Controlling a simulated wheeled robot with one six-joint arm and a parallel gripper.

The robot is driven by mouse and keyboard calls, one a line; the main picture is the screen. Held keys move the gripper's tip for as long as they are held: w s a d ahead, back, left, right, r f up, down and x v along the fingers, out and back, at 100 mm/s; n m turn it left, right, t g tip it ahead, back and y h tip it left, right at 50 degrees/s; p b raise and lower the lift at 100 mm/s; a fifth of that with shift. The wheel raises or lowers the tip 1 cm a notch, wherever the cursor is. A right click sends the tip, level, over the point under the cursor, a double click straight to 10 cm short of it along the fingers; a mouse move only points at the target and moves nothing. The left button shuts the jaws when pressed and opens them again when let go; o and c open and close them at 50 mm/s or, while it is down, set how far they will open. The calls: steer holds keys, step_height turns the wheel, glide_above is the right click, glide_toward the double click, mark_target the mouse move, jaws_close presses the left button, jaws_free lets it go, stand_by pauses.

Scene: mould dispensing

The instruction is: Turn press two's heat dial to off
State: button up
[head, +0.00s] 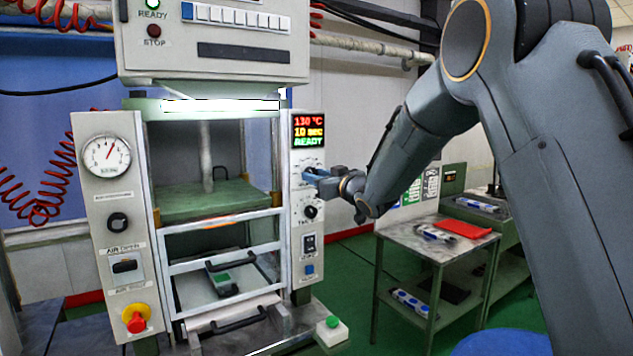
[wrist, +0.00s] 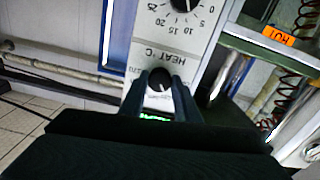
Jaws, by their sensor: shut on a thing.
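The press (head: 210,270) stands at the left of the head view; I see no number on it. Its display (head: 309,131) on the right control panel reads 130 °C, 10 sec, READY. In the wrist view the black heat dial (wrist: 160,79) sits by an upside-down "HEAT °C" label. My gripper (head: 312,174) is at the panel below the display and hides the heat dial in the head view. In the wrist view my gripper (wrist: 161,76) has a finger on each side of the dial and is shut on it. The dial's pointer setting is unclear.
A timer dial (head: 310,212) sits just below on the panel, with a black switch (head: 309,243) under it. A red emergency button (head: 136,322) is at lower left. A metal table (head: 425,238) with a red sheet (head: 466,229) stands at right. Green floor lies between.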

steer(key=shift+n+b, duration=5.1)
steer(key=shift+b, duration=1)
steer(key=shift+r+n, duration=0.15)
steer(key=shift+n, duration=0.15)
steer(key=o, duration=1)
steer(key=shift+o, duration=0.2)
steer(key=shift+d, duration=0.15)
steer(key=b+v, duration=0.1)
steer(key=v, duration=0.6)
steer(key=shift+s+d+b, duration=0.15)
steer(key=shift+s+b, duration=0.1)
steer(key=shift+b, duration=0.15)
